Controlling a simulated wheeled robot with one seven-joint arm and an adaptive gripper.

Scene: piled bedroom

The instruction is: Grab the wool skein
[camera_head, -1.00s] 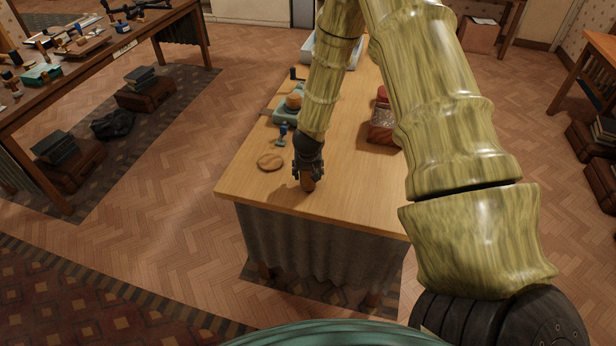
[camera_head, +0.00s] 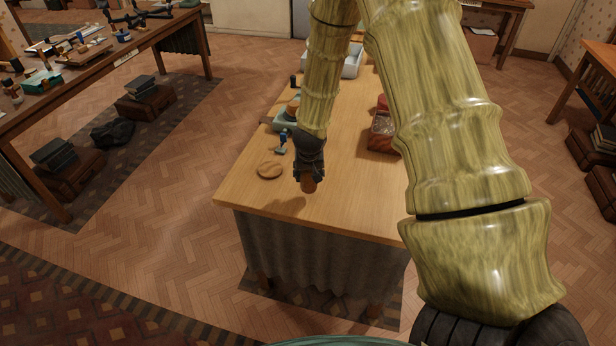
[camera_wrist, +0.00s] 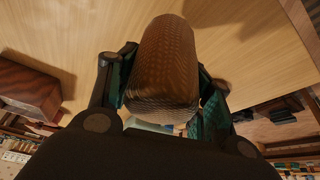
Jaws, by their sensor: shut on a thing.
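The wool skein (camera_wrist: 165,68) is a brown, rounded cylinder with a fine woven texture. In the wrist view it stands between the two fingers of my gripper (camera_wrist: 165,92), which are shut on it from both sides. In the head view my gripper (camera_head: 309,178) is over the near part of the wooden table (camera_head: 345,205), with the brown end of the skein (camera_head: 308,185) showing below the fingers. The skein appears held above the tabletop, with a shadow beneath it. The rest of it is hidden by the gripper.
A round wooden disc (camera_head: 270,170) lies left of my gripper, with a small blue item (camera_head: 283,142) behind it. The table's near edge is close, with a grey cloth (camera_head: 300,255) hanging below.

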